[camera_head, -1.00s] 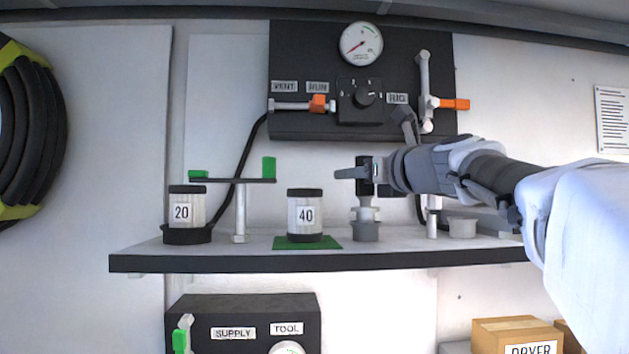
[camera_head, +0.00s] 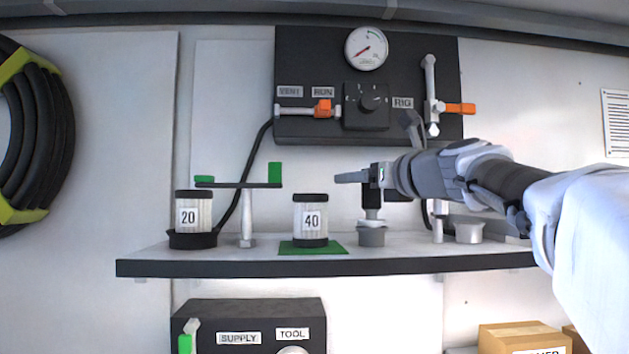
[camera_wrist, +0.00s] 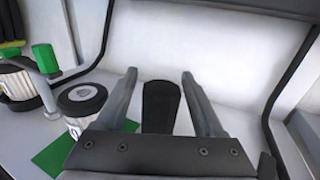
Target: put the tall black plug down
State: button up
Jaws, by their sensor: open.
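The tall black plug (camera_head: 372,199) stands upright at a grey cup-shaped holder (camera_head: 372,237) on the shelf, right of the canister marked 40. My gripper (camera_head: 352,177) reaches in from the right at the plug's upper part. In the wrist view the two fingers of my gripper (camera_wrist: 158,75) are spread, with the black plug (camera_wrist: 160,105) between them and gaps on both sides.
The canister marked 40 (camera_head: 311,221) stands on a green mat (camera_head: 333,250). Left of it are a post with a green-ended crossbar (camera_head: 240,185) and the canister marked 20 (camera_head: 193,212). Another grey cup (camera_head: 469,232) is to the right. The black panel (camera_head: 300,65) rises behind.

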jog(key=b+v, duration=0.2)
jog(key=v, duration=1)
